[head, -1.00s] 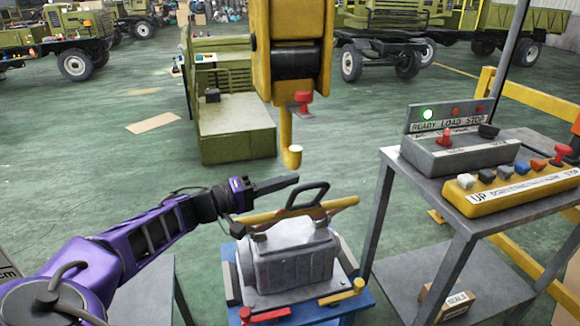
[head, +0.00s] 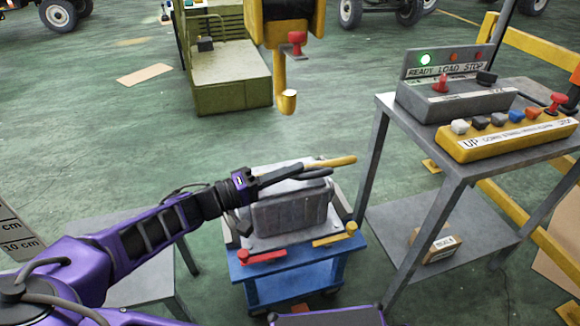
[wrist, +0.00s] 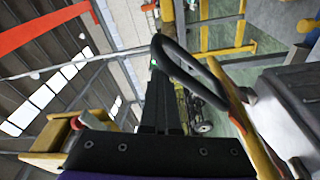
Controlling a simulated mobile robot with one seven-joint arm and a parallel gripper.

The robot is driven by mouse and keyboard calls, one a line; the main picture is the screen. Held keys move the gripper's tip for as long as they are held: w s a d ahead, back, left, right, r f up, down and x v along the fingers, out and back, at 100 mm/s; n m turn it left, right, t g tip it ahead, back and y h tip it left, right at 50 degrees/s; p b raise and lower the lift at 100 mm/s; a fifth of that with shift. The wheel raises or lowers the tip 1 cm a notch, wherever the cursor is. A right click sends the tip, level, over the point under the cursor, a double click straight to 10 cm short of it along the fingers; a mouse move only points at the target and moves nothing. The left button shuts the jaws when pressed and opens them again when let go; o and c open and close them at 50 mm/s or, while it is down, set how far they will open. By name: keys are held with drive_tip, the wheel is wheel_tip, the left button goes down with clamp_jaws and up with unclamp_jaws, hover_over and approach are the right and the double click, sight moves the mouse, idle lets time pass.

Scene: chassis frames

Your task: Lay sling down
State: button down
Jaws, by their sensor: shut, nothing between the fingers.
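The sling (head: 338,161) is a yellow bar or strap with a dark loop, lying low across the top of the grey metal casting (head: 287,212). In the head view only its right part shows, partly hidden by my gripper. My gripper (head: 300,170) is shut and empty, reaching across the casting's top beside the loop. In the wrist view its dark fingers (wrist: 163,85) lie close against the black loop (wrist: 190,68), and a yellow sling part (wrist: 252,135) passes to the right. Whether the fingers touch the loop I cannot tell.
The casting sits on a blue cart (head: 293,290) with red and yellow clamp handles.

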drive_tip(key=shift+s+d+f, duration=0.15)
drive_tip(key=shift+s+f, duration=0.3)
drive_tip(key=shift+f, duration=0.2)
drive_tip(key=w+r+p, duration=0.1)
drive_tip(key=r, duration=0.1)
drive_tip(key=w+r+p, duration=0.1)
drive_tip(key=shift+w+r+p, duration=0.4)
drive_tip(key=w+v, duration=0.1)
drive_tip(key=v, duration=0.8)
drive_tip(key=shift+a, duration=0.65)
